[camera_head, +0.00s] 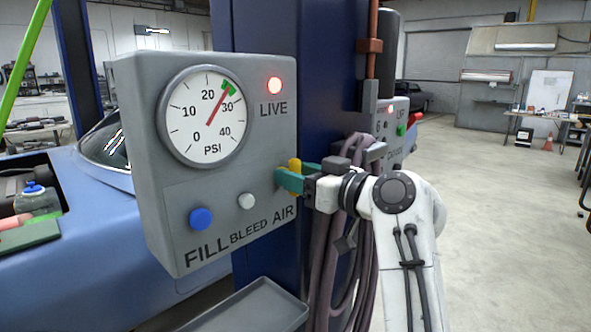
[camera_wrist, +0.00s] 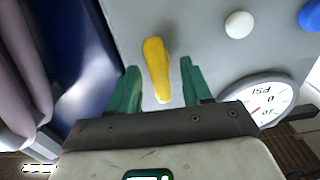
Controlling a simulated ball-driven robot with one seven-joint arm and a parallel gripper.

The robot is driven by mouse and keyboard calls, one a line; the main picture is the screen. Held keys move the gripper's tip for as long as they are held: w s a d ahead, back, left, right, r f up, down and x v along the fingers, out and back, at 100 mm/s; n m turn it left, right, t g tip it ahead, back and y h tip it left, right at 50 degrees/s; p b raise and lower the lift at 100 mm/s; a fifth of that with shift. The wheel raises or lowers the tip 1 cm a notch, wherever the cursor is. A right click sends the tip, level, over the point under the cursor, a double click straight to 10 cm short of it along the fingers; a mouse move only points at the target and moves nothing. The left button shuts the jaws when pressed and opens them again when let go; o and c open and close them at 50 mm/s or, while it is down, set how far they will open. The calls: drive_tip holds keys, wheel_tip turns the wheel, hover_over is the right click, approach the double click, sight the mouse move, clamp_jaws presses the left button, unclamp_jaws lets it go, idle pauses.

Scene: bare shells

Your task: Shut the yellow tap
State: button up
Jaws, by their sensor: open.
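The yellow tap (camera_head: 295,166) is a small lever on the lower right of the grey panel box (camera_head: 160,225), above the word AIR. In the wrist view the yellow tap (camera_wrist: 157,68) lies between the two green fingers, with a gap on each side. My gripper (camera_head: 288,178) is open around the tap, close to the panel face. The wrist view shows my gripper (camera_wrist: 160,85) with both fingers apart. In the head view the fingers hide part of the tap.
The panel has a PSI gauge (camera_head: 205,115) with its needle between 20 and 30, a lit red LIVE lamp (camera_head: 274,86), a blue FILL button (camera_head: 201,218) and a white BLEED button (camera_head: 246,201). Purple hose (camera_head: 325,255) hangs beside my arm. A grey tray (camera_head: 255,308) sits below.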

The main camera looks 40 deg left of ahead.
drive_tip(key=shift+a, duration=0.4)
drive_tip(key=shift+c, duration=0.2)
clamp_jaws()
